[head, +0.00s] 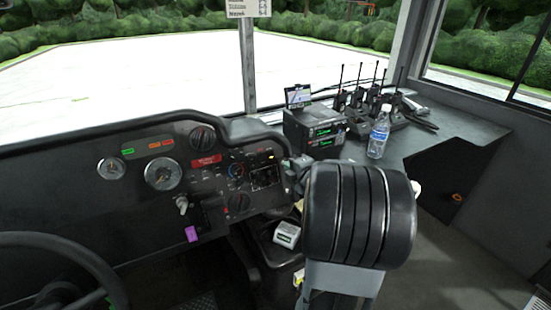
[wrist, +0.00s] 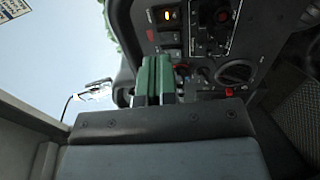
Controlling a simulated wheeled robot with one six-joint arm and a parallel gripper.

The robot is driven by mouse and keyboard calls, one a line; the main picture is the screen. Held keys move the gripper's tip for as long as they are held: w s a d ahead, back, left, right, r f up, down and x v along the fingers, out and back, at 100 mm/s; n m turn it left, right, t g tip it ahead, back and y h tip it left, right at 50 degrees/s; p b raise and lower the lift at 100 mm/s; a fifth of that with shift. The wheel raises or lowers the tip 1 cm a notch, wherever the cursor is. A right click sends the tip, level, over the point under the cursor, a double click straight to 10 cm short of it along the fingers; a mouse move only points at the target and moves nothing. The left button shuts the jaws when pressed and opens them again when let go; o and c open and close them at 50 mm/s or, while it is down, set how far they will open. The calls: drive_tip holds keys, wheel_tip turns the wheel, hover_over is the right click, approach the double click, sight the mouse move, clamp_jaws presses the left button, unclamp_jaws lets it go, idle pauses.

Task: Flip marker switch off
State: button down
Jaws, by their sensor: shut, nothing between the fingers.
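The dashboard switch panel (wrist: 200,45) fills the upper middle of the wrist view. It has several dark rocker switches (wrist: 170,38), one with a lit amber lamp (wrist: 166,15). The labels are too small to read, so I cannot tell which is the marker switch. My gripper (wrist: 155,57) has its two green fingers together, with nothing between them. The fingertips lie just below the rocker switches in the wrist view; I cannot tell whether they touch. In the head view the switch panel (head: 262,176) is partly hidden on its right side.
A round knob (wrist: 235,73) sits right of the fingers in the wrist view. In the head view, a radio box (head: 318,132), several handheld radios and a water bottle (head: 379,133) stand on the right ledge. The steering wheel (head: 75,255) is at lower left.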

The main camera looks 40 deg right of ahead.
sight(272, 154)
drive_tip(key=b+x, duration=0.1)
drive_tip(key=x, duration=0.9)
drive_tip(key=shift+w+f, duration=0.1)
drive_tip(key=shift+w, duration=0.3)
